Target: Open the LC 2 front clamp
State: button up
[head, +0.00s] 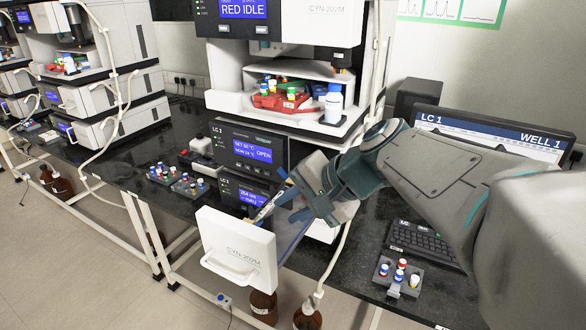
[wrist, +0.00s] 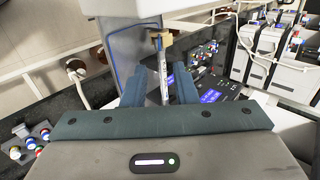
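A white drawer front marked CYN-202M (head: 238,250) stands pulled out towards me. A slim pale column (head: 265,212) lies behind it. In the wrist view the column (wrist: 164,80) ends in a tan-brown piece (wrist: 162,40), perhaps the front clamp; I cannot tell its state. My gripper (head: 281,197) is above the open drawer. In the wrist view its fingers (wrist: 168,68) are apart, with the column between them and no clear contact.
Bottles (head: 263,305) and white tubing are below the drawer.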

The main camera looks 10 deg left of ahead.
aim_at(261, 223)
jog(key=x, duration=0.9)
jog(key=shift+f, duration=0.15)
grip_shut()
